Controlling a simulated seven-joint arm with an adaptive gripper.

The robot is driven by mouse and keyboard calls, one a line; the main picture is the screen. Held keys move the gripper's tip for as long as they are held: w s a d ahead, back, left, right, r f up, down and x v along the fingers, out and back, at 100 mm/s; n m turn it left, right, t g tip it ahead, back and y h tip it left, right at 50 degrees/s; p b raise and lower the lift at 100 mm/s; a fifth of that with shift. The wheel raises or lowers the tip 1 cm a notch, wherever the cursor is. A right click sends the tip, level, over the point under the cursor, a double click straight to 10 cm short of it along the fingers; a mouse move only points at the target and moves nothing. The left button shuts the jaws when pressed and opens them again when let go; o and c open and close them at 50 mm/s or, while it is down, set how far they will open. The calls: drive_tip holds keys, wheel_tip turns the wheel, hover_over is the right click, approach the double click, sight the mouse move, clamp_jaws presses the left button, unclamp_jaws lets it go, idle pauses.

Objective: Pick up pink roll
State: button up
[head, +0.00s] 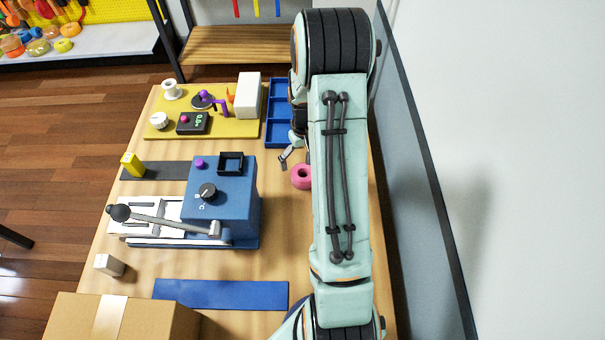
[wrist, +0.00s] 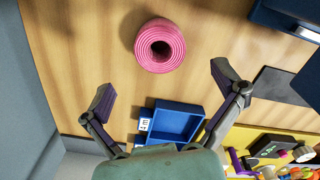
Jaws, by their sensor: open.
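The pink roll (head: 301,176) lies on the wooden table, just left of my arm in the head view. In the wrist view the pink roll (wrist: 160,45) shows whole, with its dark round hole facing the camera. My gripper (wrist: 160,88) is open and empty, its two fingers wide apart. The roll lies beyond the fingertips in the wrist view, roughly midway between them sideways, and nothing touches it. In the head view one finger of my gripper (head: 287,155) shows near the roll; the rest is mostly hidden behind my arm.
A blue compartment tray (head: 278,113) lies close to my gripper. A blue machine with a lever (head: 222,195) stands left of the roll. A yellow board (head: 230,128) holds small items. A grey wall panel (head: 425,170) runs along the right. A blue mat (head: 222,294) and cardboard box (head: 120,320) are nearer.

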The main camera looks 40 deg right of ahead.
wheel_tip(320, 180, down, 7)
drive_tip(key=shift+r, duration=0.1)
idle(0.3)
drive_tip(key=c, duration=1.3)
